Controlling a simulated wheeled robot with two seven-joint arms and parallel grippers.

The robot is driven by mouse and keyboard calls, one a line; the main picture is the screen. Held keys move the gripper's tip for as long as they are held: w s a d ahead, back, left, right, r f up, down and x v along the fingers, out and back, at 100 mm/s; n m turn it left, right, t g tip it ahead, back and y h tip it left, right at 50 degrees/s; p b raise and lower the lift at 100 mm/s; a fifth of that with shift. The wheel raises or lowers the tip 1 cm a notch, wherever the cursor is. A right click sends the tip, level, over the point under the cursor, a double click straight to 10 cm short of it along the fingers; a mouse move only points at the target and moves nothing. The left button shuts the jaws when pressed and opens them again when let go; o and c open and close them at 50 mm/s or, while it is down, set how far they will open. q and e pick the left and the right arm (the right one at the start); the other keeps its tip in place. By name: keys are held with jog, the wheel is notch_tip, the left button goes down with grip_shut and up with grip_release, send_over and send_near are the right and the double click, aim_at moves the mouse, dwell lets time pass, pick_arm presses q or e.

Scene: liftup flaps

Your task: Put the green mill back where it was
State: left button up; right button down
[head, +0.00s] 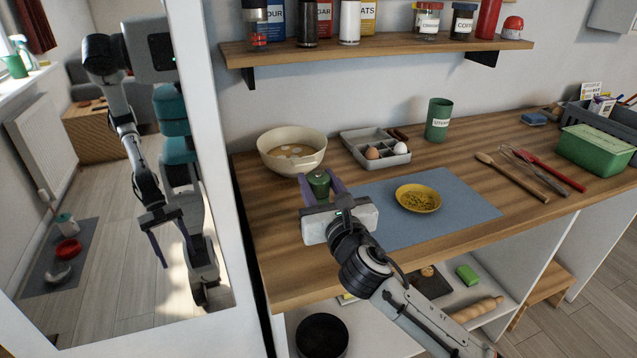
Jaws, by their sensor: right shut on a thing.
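The green mill (319,181) is between the two purple fingers of my right gripper (320,184), which is shut on it. Only the mill's upper part shows; the gripper body hides its lower part, so I cannot tell whether it touches the counter. The mill is over the wooden counter (272,240), in front of the cream bowl (292,150) and left of the blue mat (445,212). My left gripper is not directly in view.
A yellow dish (418,198) lies on the mat. An egg tray (376,148) and a green canister (438,120) stand behind. A wall shelf (370,47) holds jars and shakers. A mirror (120,180) at left reflects a robot arm. Utensils (530,172) lie at right.

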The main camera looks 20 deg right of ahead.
jog(key=c, duration=1.2)
grip_release()
jog(key=shift+f, duration=0.1)
jog(key=shift+o, duration=0.2)
jog(key=s, duration=1.2)
jog(key=shift+a, duration=0.15)
